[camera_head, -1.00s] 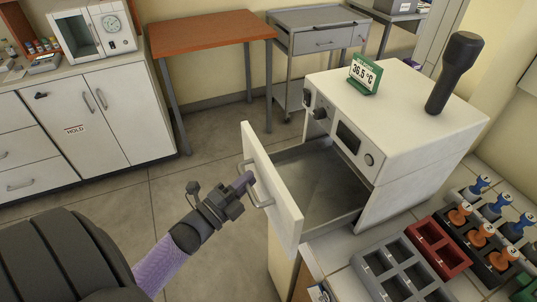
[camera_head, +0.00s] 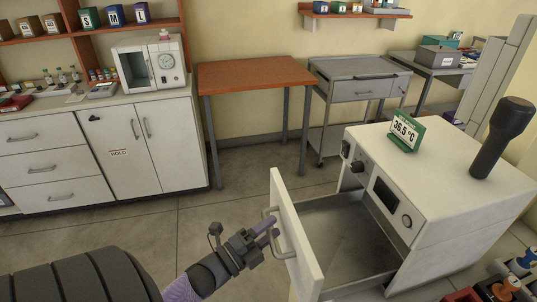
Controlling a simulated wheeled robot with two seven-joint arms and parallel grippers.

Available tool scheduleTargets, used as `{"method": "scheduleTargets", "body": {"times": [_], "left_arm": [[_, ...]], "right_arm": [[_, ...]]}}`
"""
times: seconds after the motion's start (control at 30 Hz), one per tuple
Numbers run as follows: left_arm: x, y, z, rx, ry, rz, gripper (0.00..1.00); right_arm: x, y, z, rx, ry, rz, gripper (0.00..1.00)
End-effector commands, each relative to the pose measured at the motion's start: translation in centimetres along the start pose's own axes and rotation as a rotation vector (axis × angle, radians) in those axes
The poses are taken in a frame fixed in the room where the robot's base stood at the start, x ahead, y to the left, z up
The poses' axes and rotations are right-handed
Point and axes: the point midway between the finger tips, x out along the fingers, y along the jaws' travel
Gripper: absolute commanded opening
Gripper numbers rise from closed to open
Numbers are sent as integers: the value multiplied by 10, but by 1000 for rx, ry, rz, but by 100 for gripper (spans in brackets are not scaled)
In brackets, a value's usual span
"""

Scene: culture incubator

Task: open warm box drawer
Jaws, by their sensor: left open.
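The white warm box (camera_head: 462,195) stands at the right, with a dark display and a knob on its front. Its drawer (camera_head: 345,235) is pulled out toward the left and its grey inside looks empty. The drawer's white front panel (camera_head: 298,240) carries a metal bar handle (camera_head: 284,254). My left gripper (camera_head: 268,232) is open, with its fingertips right at the handle. I cannot tell whether they touch it. My right gripper is not in view.
A green sign reading 36.5 °C (camera_head: 405,131) and a dark upright object (camera_head: 500,138) stand on the box. Orange- and blue-topped items (camera_head: 507,286) are at the lower right. A brown table (camera_head: 254,72), grey cart (camera_head: 360,78) and white cabinets (camera_head: 150,148) line the back. The floor between is clear.

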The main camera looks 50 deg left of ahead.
Motion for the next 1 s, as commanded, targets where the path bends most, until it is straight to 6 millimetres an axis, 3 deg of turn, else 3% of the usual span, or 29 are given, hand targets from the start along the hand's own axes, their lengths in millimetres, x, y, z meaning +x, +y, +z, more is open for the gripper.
{"method": "scheduleTargets", "body": {"times": [0.1,0.3,0.5,1.0], "left_arm": [[-12,1,0,-1,-1,2,52],[-63,2,0,-1,-2,5,52],[-96,1,0,0,-1,2,52],[-100,5,0,-15,-10,11,52]], "right_arm": [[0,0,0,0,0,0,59],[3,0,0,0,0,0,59],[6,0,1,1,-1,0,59],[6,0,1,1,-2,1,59]]}}
